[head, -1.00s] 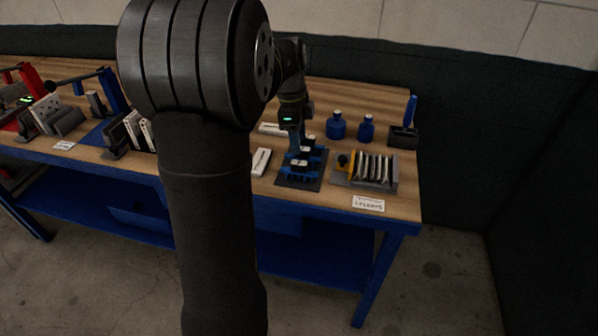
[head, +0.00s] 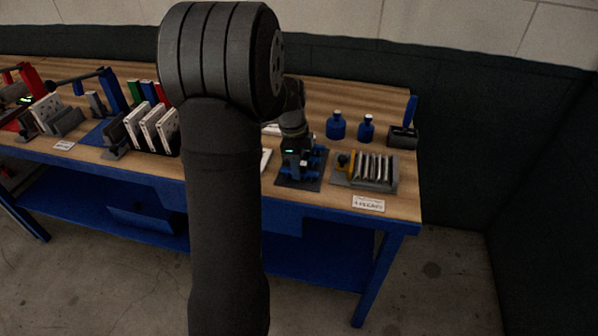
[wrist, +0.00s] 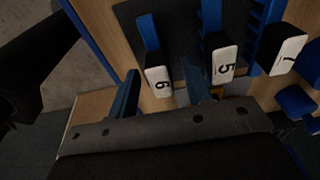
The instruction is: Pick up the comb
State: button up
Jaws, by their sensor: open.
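Blue comb-like pieces with black ends and white number labels stand on a dark base plate (wrist: 185,18). In the wrist view, the piece whose label reads as 6 or 9 (wrist: 158,80) lies between the fingers of my gripper (wrist: 164,86), just beyond their tips. The piece labelled 5 (wrist: 223,62) is right of the fingers, and a third (wrist: 283,52) is farther right, its label cut by the view. Teeth show on blue parts at the upper right. My gripper is open and empty. In the head view it is low over the same plate (head: 288,183), hiding much of it.
A grey rack (head: 385,182) with several thin upright plates stands close right of the base plate. Two blue bottles (head: 336,127) stand behind. Boxed filters (head: 158,130) stand to the left. The bench's front edge is near.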

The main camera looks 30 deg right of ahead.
aim_at(301, 162)
grip_shut()
jog(key=shift+r, duration=0.15)
notch_tip(301, 162, up, 4)
jog(key=shift+r, duration=0.1)
jog(key=s+d+r, duration=0.3)
jog(key=s+r, duration=0.3)
jog(key=s, duration=0.5)
jog(key=shift+d+r, duration=0.3)
jog(key=shift+d, duration=0.05)
jog(key=c, duration=0.6)
grip_release()
jog(key=c, duration=1.4)
grip_release()
jog(key=d, duration=0.4)
jog(key=d+f, duration=0.1)
jog(key=d, duration=0.8)
jog(key=shift+d+f, duration=0.25)
jog(key=shift+d, duration=0.15)
